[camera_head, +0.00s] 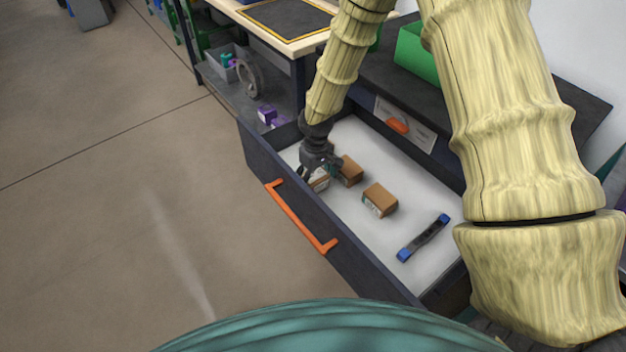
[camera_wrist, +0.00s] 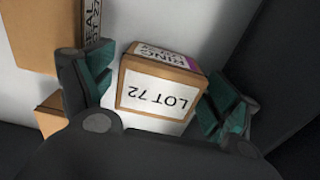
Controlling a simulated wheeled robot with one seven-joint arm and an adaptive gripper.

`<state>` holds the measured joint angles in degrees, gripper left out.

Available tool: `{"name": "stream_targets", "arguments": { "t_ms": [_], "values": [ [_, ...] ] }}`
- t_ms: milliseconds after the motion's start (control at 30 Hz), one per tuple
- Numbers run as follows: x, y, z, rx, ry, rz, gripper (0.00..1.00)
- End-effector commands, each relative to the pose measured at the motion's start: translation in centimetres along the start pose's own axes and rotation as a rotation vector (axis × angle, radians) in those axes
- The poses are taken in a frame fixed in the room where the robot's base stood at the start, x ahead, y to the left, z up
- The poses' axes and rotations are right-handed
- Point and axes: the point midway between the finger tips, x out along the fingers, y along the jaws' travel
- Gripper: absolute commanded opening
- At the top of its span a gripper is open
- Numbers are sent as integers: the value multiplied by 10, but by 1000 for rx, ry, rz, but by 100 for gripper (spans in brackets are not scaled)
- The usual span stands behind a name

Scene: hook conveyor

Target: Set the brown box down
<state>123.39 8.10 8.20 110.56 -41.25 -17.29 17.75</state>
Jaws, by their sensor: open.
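A brown box with a white label reading "LOT 72" (camera_wrist: 158,94) sits between the spread fingers of my gripper (camera_wrist: 162,98) in the wrist view, with gaps on both sides. In the head view my gripper (camera_head: 321,168) is low inside the open drawer, near its front wall. The box (camera_head: 319,182) shows partly beneath it, seemingly on the white drawer floor; the fingers hide part of it. A second brown box (camera_head: 351,172) stands close to the right of my gripper, and a third brown box (camera_head: 380,200) lies farther right.
The dark drawer (camera_head: 262,160) has an orange handle (camera_head: 302,217) on its front. A black tool with blue ends (camera_head: 424,238) lies at the drawer's right. A green bin (camera_head: 412,50) stands on the surface behind. Bare white floor remains around the boxes.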

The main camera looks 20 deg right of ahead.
Motion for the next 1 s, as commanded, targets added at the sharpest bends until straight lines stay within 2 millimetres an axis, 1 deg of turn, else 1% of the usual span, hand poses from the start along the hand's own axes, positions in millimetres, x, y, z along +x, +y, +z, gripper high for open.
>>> {"name": "stream_targets", "arguments": {
  "t_ms": [167, 267, 700, 833, 1000],
  "values": [
    [-6, 0, 0, 0, 1, 0, 88],
    [-17, 0, -1, 1, 2, 0, 88],
    [-86, 0, -1, 1, 4, 1, 88],
    [-103, 0, -1, 1, 2, 1, 88],
    [-118, 0, 0, 1, 0, 0, 88]
  ]
}}
